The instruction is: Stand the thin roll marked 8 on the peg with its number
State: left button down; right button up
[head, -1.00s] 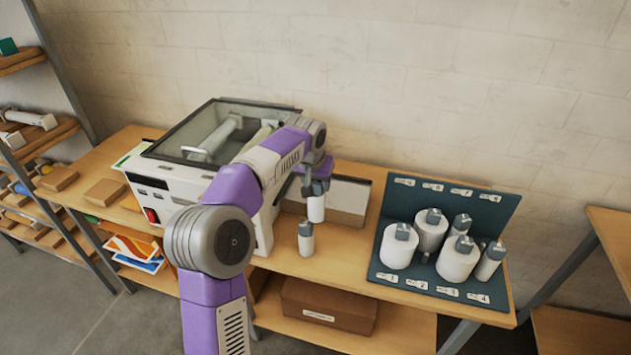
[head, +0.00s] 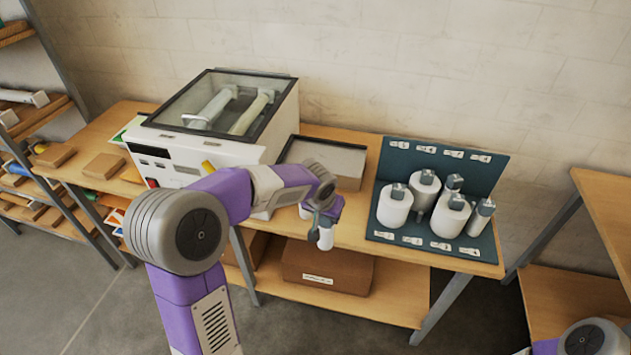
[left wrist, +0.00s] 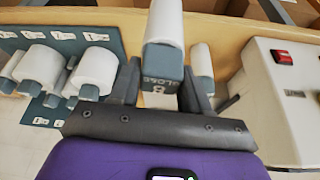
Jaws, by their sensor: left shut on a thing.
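My left gripper (head: 323,217) is shut on a thin white roll (head: 325,239) with a grey end cap, held near the table's front edge. In the left wrist view the cap of the held roll (left wrist: 163,62) between the fingers (left wrist: 160,88) reads 8. The dark teal peg board (head: 424,167) is to the right of the gripper, apart from it. It bears several white rolls with grey caps, thick and thin. Its number labels are too small to read, and the rolls hide most pegs. My right gripper is out of view.
Another thin roll (left wrist: 201,62) stands on the table beside the held one. The laminator (head: 215,140) is to the left, and a low grey-topped box (head: 335,160) lies behind the gripper. A strip of bare tabletop (head: 355,230) lies between gripper and board.

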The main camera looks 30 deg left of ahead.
pick_arm(q)
jog(key=s+d+f+m, duration=0.1)
jog(key=s+d+f, duration=0.4)
jog(key=d+f, duration=0.2)
jog(key=shift+s+d+f, duration=0.15)
jog(key=shift+s+f, duration=0.25)
jog(key=shift+f, duration=0.05)
